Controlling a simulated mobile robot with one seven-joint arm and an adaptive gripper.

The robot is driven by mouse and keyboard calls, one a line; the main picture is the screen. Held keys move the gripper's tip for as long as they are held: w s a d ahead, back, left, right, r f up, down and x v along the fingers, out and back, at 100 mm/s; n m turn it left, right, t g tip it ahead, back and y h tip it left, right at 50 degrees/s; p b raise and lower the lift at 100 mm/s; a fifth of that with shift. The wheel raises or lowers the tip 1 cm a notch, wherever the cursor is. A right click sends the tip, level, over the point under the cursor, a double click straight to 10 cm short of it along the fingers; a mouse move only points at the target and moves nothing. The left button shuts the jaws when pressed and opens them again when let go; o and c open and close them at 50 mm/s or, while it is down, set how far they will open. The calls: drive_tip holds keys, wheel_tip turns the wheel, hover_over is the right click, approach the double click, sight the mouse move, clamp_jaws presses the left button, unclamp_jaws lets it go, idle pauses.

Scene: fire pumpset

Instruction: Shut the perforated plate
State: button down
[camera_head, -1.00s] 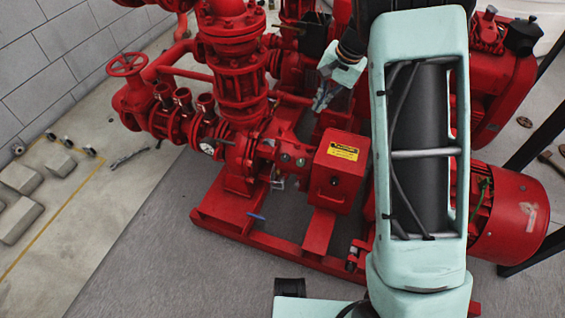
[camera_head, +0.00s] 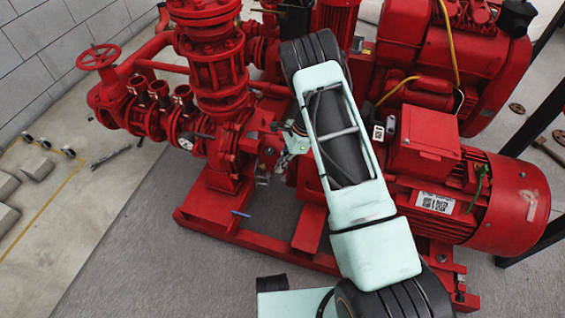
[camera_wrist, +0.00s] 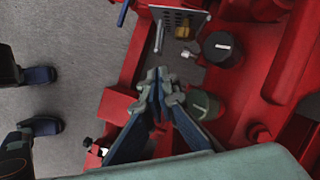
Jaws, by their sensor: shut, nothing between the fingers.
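The perforated plate (camera_wrist: 181,17) is a grey panel with small holes at the top of the wrist view. It stands out beside red pump parts, with a silver rod (camera_wrist: 159,36) at its left edge and a brass-coloured piece (camera_wrist: 183,31) below it. My gripper (camera_wrist: 157,78) is shut and empty in the middle of the wrist view, below the plate in the picture and visibly apart from it. In the head view my arm covers much of this area, and I cannot make out the plate there.
Red pump pipework (camera_head: 217,75) stands to the left and a red motor (camera_head: 490,205) to the right. A black knob (camera_wrist: 222,48) and a dark green round part (camera_wrist: 203,104) lie close to the gripper. Grey floor (camera_head: 130,240) is open at the lower left.

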drive_tip(key=b+x, duration=0.1)
drive_tip(key=x, duration=0.4)
drive_tip(key=shift+f, duration=0.1)
